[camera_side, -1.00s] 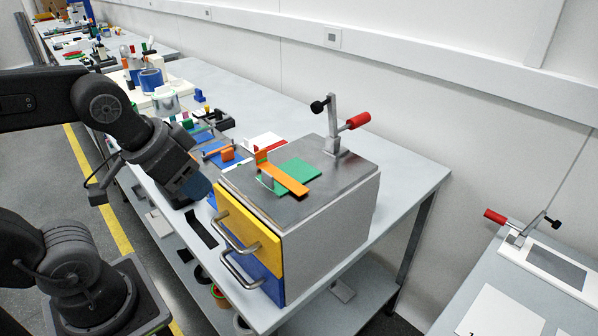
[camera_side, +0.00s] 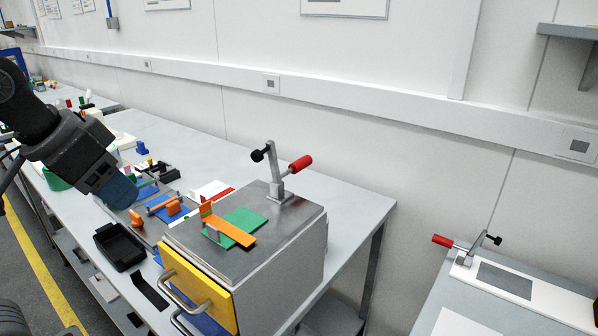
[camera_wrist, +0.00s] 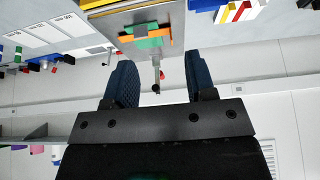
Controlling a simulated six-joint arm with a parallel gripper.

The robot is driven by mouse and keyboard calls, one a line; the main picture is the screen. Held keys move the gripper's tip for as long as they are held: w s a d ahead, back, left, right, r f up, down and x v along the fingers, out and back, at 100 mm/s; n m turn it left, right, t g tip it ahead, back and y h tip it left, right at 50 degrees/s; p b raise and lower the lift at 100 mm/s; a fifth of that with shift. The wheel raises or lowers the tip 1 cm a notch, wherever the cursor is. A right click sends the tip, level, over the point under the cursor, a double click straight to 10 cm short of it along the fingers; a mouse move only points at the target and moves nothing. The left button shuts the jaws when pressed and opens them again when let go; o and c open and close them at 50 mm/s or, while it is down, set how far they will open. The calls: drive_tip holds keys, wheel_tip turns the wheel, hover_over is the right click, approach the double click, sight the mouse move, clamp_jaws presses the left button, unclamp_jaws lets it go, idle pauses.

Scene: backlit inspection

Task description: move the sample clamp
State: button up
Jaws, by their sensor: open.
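A metal-topped box (camera_side: 290,245) with a yellow drawer front (camera_side: 200,285) stands on the bench. On its top an orange bar (camera_side: 235,234) lies across a green plate (camera_side: 243,224). A toggle clamp (camera_side: 277,173) with a red handle and black knob stands upright at the top's back corner. I cannot tell which of these is the sample clamp. My gripper (camera_side: 122,192), with blue fingers, is open left of the box, apart from it. In the wrist view, the open fingers (camera_wrist: 160,80) have nothing between them; the green plate (camera_wrist: 152,43) and orange bar appear beyond, at the top.
A black tray (camera_side: 120,247) sits on the bench left of the box. Small blue and orange parts (camera_side: 165,207) crowd the bench behind it. A second red-handled toggle clamp (camera_side: 468,244) stands on another table at right. The bench behind the box is partly clear.

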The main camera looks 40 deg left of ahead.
drive_tip(key=w+d+r+n+g+h, duration=0.25)
drive_tip(key=w+n+h, duration=0.25)
drive_tip(key=w+n, duration=0.4)
drive_tip(key=w+d+r+n+g+h, duration=0.2)
drive_tip(key=w+r+n+h, duration=0.2)
drive_tip(key=w+n, duration=0.45)
drive_tip(key=w+a+f+n+g+h, duration=0.1)
drive_tip(key=w+a+f+n+h, duration=0.2)
drive_tip(key=w+a+n+h, duration=0.45)
drive_tip(key=w+a+f+n+h, duration=0.2)
drive_tip(key=w+a+n+h, duration=0.2)
drive_tip(key=w+n, duration=0.7)
approach(309, 164)
drive_tip(key=x, duration=1)
drive_tip(key=shift+s+d+r, duration=0.15)
drive_tip(key=shift+s+d, duration=0.05)
drive_tip(key=shift+s, duration=0.1)
